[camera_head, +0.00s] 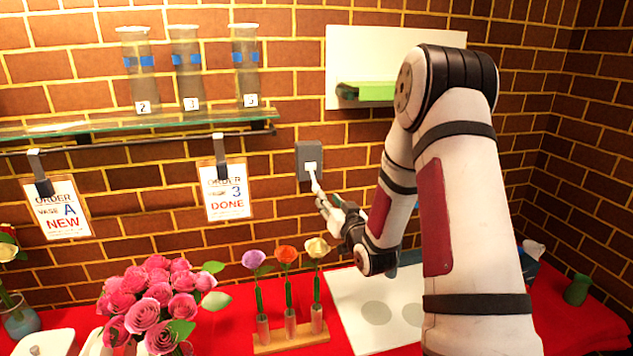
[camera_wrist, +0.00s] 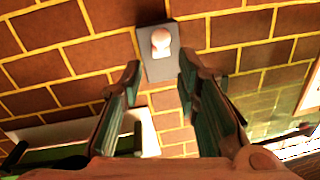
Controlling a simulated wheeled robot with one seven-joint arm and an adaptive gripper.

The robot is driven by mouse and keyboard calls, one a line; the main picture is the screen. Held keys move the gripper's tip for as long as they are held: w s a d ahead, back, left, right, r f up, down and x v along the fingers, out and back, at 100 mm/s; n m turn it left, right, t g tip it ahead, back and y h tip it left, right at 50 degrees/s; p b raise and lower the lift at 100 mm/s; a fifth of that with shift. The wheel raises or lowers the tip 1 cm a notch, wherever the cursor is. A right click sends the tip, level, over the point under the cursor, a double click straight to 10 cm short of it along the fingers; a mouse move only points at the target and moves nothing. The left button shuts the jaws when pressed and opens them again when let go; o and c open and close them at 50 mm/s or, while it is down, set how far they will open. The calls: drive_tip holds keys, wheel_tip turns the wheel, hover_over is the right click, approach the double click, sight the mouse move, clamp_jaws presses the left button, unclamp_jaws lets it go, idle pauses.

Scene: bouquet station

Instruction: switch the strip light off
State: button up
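The wall switch (camera_head: 309,152) is a dark grey plate with a pale toggle (camera_head: 312,170) on the brick wall, right of the hanging cards. In the wrist view the grey plate (camera_wrist: 158,67) shows between and beyond my fingers, with the pale rounded toggle (camera_wrist: 161,41) near its upper end there. My gripper (camera_head: 324,200) is just below and in front of the switch. In the wrist view my gripper (camera_wrist: 160,75) has its two fingers apart with nothing between them. Whether a fingertip touches the toggle cannot be told. The strip light itself is not clearly seen.
A glass shelf (camera_head: 150,125) with several vases is at upper left; order cards (camera_head: 226,190) hang below it. A white panel with a green ledge (camera_head: 366,91) is right of the switch. Single flowers in a wooden stand (camera_head: 292,341) and a pink bouquet (camera_head: 155,298) stand below.

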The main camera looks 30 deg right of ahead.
sight(318, 187)
drive_tip(key=w, duration=0.4)
drive_tip(key=w+d, duration=0.1)
drive_tip(key=w, duration=0.3)
drive_tip(key=w+d, duration=0.1)
drive_tip(key=w, duration=0.3)
clamp_jaws()
